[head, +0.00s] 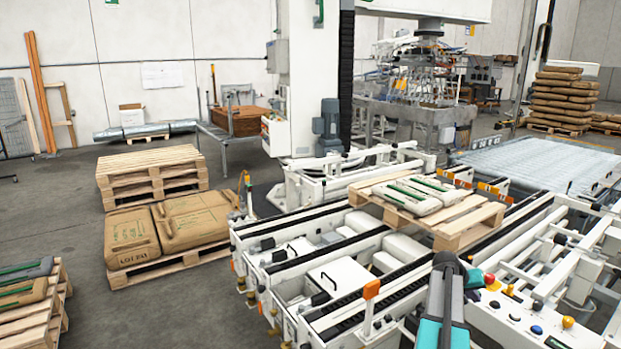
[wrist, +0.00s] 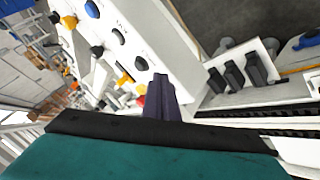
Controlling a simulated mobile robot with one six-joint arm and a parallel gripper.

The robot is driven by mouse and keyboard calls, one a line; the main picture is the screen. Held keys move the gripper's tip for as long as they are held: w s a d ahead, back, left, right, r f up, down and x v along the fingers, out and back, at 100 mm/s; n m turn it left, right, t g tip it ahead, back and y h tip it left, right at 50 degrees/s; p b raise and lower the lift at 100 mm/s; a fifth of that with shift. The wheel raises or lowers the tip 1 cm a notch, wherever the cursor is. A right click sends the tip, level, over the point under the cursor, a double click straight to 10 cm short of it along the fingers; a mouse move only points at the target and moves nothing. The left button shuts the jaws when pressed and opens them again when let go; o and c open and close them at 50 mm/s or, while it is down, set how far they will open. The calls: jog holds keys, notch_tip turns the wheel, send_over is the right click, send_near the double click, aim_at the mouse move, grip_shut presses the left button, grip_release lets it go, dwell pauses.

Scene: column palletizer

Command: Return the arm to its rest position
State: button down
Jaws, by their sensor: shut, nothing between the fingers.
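My gripper (wrist: 160,82) shows in the wrist view as dark fingers close together, with nothing between them. It sticks out past the dark edge of a teal part of my arm. Behind it is a white control panel (wrist: 150,40) with several coloured knobs and buttons. In the head view my teal and grey arm stands at the bottom, right of centre, beside the same control panel (head: 530,322). The fingers cannot be made out clearly in the head view.
Stacked pallets (head: 150,172) and a pallet of brown sacks (head: 170,226) stand left. A white column (head: 308,90) rises behind. Floor at far left is partly clear.

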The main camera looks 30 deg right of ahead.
jog(key=w+a+f+n+y, duration=0.1)
jog(key=w+a+f+n, duration=0.1)
jog(key=w+a+f, duration=0.45)
jog(key=w+a+f+n+t+y, duration=0.1)
jog(key=w+a+f, duration=0.2)
jog(key=a+f, duration=0.65)
jog(key=w+a+f+n+y, duration=0.15)
jog(key=w+a+f, duration=0.3)
jog(key=a, duration=0.65)
jog(key=s+a+f+n, duration=0.1)
jog(key=a+f, duration=0.3)
jog(key=a, duration=0.3)
jog(key=s+a+f+n+y, duration=0.1)
jog(key=a+f, duration=0.3)
jog(key=a, duration=0.3)
jog(key=s+a+f+n, duration=0.1)
jog(key=a+f, duration=0.3)
jog(key=a, duration=0.3)
jog(key=s+a+f+n+g+y, duration=0.1)
jog(key=s+a+f+g+y, duration=0.1)
jog(key=s+a, duration=0.9)
jog(key=s+a+f+n+g+y, duration=0.1)
jog(key=s+a+f+g+y, duration=0.1)
jog(key=s+a, duration=1)
notch_tip(320, 180, down, 3)
jog(key=shift+s+r+g, duration=0.15)
jog(key=shift+s+g, duration=0.15)
jog(key=shift+g, duration=0.3)
jog(key=shift+d+n, duration=0.1)
jog(key=shift+n, duration=0.15)
